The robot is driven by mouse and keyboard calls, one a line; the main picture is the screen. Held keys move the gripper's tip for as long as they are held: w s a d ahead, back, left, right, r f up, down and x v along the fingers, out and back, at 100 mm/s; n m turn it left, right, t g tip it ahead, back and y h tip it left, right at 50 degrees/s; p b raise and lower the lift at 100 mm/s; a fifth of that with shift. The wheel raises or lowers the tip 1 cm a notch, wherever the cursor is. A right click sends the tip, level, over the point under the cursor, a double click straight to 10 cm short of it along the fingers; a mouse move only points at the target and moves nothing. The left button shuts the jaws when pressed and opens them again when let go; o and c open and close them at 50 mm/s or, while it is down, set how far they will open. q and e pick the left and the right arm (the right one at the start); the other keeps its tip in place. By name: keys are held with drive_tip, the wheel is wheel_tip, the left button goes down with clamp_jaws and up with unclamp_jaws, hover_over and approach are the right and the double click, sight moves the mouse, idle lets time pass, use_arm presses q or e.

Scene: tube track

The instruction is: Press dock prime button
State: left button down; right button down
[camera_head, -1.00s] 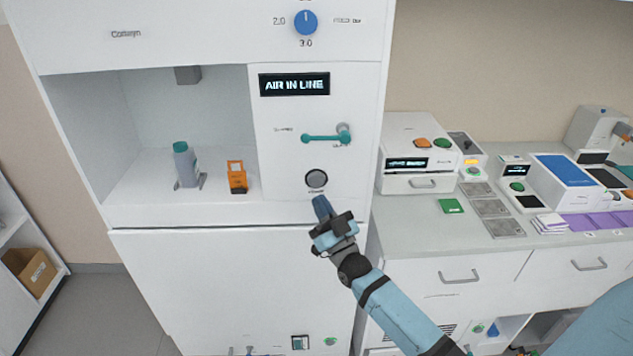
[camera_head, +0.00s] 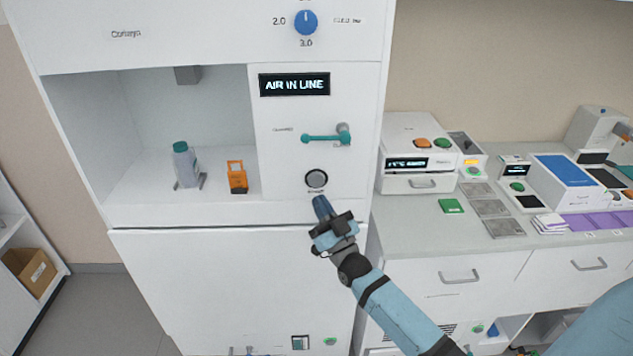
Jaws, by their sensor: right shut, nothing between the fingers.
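The white dock cabinet fills the left and middle of the head view. Its front panel (camera_head: 283,172) carries a round grey button (camera_head: 316,178) with a small label under it. Above the button are a teal lever (camera_head: 325,138) and a dark display (camera_head: 294,84) reading "AIR IN LINE". A blue knob (camera_head: 306,22) sits at the top. My left gripper is not in view.
In the cabinet's open bay stand a teal-capped bottle (camera_head: 185,165) and an orange clip-like object (camera_head: 237,177). To the right, a counter (camera_head: 405,228) holds a white device (camera_head: 415,152), grey plates (camera_head: 491,208) and a green square (camera_head: 451,206). A cardboard box (camera_head: 30,268) is at lower left.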

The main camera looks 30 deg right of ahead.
sight(316, 180)
idle(0.6)
drive_tip(key=s+n+g+y+b, duration=0.1)
drive_tip(key=n, duration=0.8)
drive_tip(key=s+a+n+g+y+b, duration=0.1)
drive_tip(key=n+g+y, duration=0.1)
drive_tip(key=n, duration=0.7)
drive_tip(key=s+a+n+g+y+b, duration=0.1)
drive_tip(key=n+g+y, duration=0.1)
drive_tip(key=n, duration=0.7)
drive_tip(key=shift+a+f+b, duration=0.2)
drive_tip(key=shift+f+b, duration=0.15)
drive_tip(key=shift+b, duration=0.05)
drive_tip(key=shift+w, duration=0.15)
drive_tip(key=w+d+b, duration=0.2)
drive_tip(key=w+d, duration=0.2)
drive_tip(key=w, duration=0.3)
drive_tip(key=shift+w+d, duration=0.15)
drive_tip(key=shift+d, duration=0.15)
idle(0.5)
